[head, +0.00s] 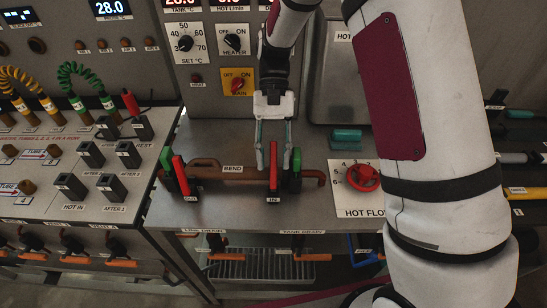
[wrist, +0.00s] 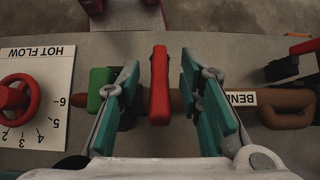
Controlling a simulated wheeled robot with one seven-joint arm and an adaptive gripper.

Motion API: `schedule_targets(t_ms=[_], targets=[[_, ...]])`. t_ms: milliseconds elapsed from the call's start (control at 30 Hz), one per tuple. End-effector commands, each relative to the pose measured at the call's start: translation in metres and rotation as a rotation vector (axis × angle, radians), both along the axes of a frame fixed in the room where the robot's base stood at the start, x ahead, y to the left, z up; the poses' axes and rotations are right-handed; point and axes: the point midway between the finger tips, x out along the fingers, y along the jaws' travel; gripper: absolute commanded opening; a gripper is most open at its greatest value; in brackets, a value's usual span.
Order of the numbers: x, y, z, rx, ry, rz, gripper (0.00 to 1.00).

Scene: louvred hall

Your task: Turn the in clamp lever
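The in clamp lever (head: 273,167) is a red upright bar at the right end of the brown BEND pipe (head: 232,171), above a small label that seems to read IN. A green block (head: 296,161) stands just right of it. My gripper (head: 273,158) points down over the lever with its teal fingers apart. In the wrist view the red lever (wrist: 159,85) lies between the open fingers (wrist: 160,95), with a gap on both sides. The green block (wrist: 101,88) is partly behind the left finger there. I cannot tell the fingertips' exact height against the lever.
A second red lever (head: 180,175) with a green block stands at the pipe's left end. The red HOT FLOW knob (head: 363,178) is to the right, near a teal block (head: 346,139). A panel with black switches (head: 90,154) lies left. The bench front is mostly clear.

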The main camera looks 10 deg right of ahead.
Motion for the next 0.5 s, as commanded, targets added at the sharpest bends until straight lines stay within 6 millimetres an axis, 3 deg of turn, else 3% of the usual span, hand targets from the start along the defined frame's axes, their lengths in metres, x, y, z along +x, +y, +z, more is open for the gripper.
schedule_targets(t_ms=[300, 500], targets=[[0.001, 0.0, 0.059, 0.001, -0.005, 0.001, 0.33], [0.001, 0.0, 0.083, 0.0, -0.003, -0.001, 0.33]])
